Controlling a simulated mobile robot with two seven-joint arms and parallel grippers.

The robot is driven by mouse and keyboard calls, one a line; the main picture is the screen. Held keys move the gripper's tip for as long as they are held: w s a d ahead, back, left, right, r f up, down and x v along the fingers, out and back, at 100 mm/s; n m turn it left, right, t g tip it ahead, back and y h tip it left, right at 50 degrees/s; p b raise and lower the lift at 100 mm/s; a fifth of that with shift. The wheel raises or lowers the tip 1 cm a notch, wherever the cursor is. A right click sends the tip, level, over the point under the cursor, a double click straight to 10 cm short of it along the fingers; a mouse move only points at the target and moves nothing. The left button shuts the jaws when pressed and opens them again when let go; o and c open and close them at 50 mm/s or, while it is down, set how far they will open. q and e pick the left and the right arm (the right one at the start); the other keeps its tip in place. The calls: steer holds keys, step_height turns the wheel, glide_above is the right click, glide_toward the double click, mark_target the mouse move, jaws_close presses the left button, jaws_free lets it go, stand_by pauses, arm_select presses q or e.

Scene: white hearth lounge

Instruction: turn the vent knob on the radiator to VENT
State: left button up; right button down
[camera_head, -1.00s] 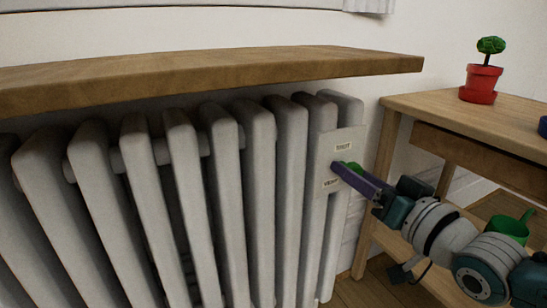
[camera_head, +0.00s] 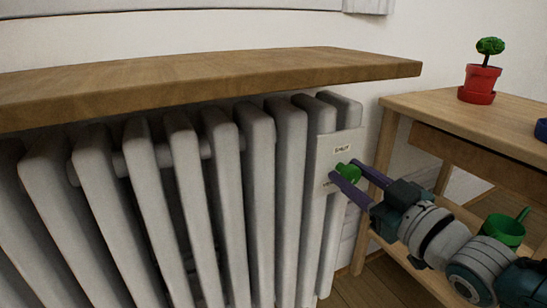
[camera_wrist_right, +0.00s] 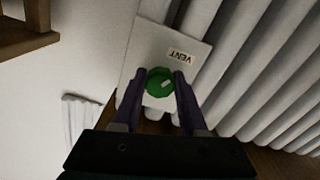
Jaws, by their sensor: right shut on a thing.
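The round green vent knob (camera_head: 349,172) sits on a pale plate (camera_head: 327,153) at the right end of the white radiator (camera_head: 258,200). My right gripper (camera_head: 344,171) is shut on the knob, with one purple finger on each side. In the right wrist view the knob (camera_wrist_right: 160,82) lies between the fingertips and carries a short white mark. The VENT label (camera_wrist_right: 183,55) reads upside down there. My left gripper is not in view.
A thick wooden shelf (camera_head: 210,75) overhangs the radiator. A wooden table (camera_head: 440,110) stands at the right, close to my right arm, with a red plant pot (camera_head: 480,83) on top. A green mug (camera_head: 505,230) is on its lower shelf.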

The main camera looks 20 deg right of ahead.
stand_by(0.4)
steer(key=shift+c, duration=2.2)
jaws_free()
steer(key=shift+s+r+p, duration=0.1)
steer(key=shift+s+p, duration=0.2)
steer(key=shift+s, duration=0.05)
steer(key=s+p, duration=0.3)
steer(key=s, duration=0.6)
steer(key=shift+d+p, duration=0.3)
steer(key=shift+d, duration=0.05)
